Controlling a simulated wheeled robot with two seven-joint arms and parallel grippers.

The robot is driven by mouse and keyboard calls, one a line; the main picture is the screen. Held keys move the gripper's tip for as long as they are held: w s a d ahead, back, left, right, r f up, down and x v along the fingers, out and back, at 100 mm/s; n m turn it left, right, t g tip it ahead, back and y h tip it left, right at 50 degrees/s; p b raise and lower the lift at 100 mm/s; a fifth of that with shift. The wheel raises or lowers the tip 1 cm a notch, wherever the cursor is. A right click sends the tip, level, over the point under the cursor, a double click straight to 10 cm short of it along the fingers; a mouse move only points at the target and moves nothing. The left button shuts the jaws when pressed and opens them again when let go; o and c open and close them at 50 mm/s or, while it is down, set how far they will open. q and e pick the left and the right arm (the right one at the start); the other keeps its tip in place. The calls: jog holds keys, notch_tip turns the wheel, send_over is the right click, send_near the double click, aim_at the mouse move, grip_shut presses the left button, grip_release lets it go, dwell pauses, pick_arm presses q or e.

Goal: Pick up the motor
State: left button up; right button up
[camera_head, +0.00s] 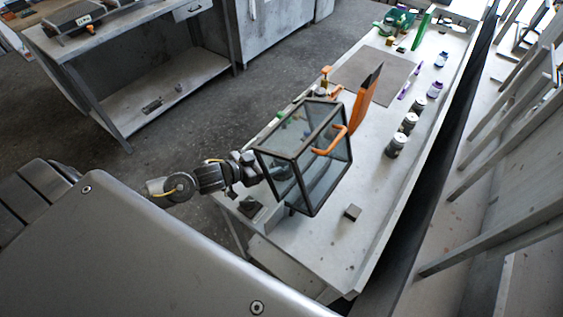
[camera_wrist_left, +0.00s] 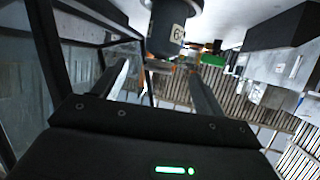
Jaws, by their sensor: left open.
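My left gripper (camera_head: 262,170) is at the left side of a dark-framed glass case, its tips partly hidden by the frame. In the left wrist view the gripper (camera_wrist_left: 160,80) is open, with nothing held between its fingers. A dark cylinder with a pale end and a number label (camera_wrist_left: 166,32) shows beyond the fingertips, roughly between them; I cannot tell for sure whether it is the motor. In the head view several grey cylinders, the nearest of them here (camera_head: 396,146), stand in a row along the right side of the table. My right gripper is not in view.
The glass case (camera_head: 299,153) with an orange handle (camera_head: 331,141) stands at the near part of the table (camera_head: 365,247). A small dark block (camera_head: 352,212) lies beside it. An orange upright plate (camera_head: 366,98) and a grey mat (camera_head: 352,71) are behind. The near right table surface is mostly clear.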

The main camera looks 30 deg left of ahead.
pick_arm(q)
jog(key=p+x, duration=0.1)
jog(key=x, duration=0.1)
jog(key=shift+w+d, duration=0.1)
jog(key=shift+w, duration=0.2)
jog(key=p+x, duration=0.1)
jog(key=x, duration=0.2)
jog(key=shift+w+d+f, duration=0.1)
jog(key=shift+w+f, duration=0.05)
jog(key=shift+w, duration=0.15)
jog(key=shift+w+d+f, duration=0.15)
jog(key=shift+w+f, duration=0.1)
jog(key=shift+c, duration=0.2)
jog(key=shift+r, duration=0.1)
jog(key=c, duration=1.3)
jog(key=shift+o, duration=0.2)
jog(key=shift+r, duration=0.1)
